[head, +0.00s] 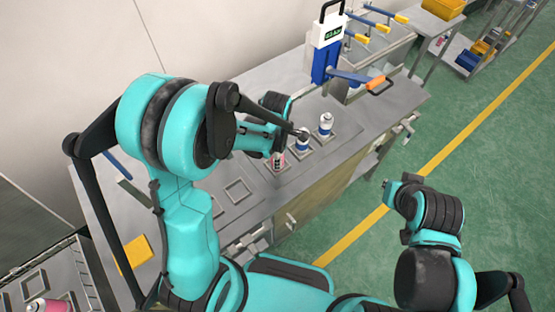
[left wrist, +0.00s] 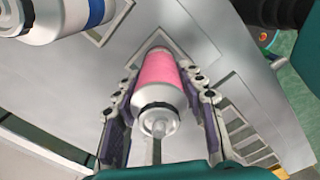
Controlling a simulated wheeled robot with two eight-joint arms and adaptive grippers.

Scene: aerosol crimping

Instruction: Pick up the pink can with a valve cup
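The pink can (head: 277,161) stands upright in a square holder on the grey table, partly hidden by my left arm in the head view. In the left wrist view the pink can (left wrist: 160,75) shows its pink body, silver shoulder and a pale valve cup with a stem on top. My left gripper (left wrist: 164,105) has one finger on each side of it, and both pads appear to touch the can's sides. My right gripper (head: 390,187) is at the right, away from the table; its fingers are not clear.
Two blue-and-white cans (head: 301,142) (head: 326,124) stand in holders behind the pink can; one is close in the left wrist view (left wrist: 60,18). An empty square holder (head: 238,190) lies nearer. A blue-and-white press (head: 326,48) stands at the back. Another pink can (head: 42,305) is at lower left.

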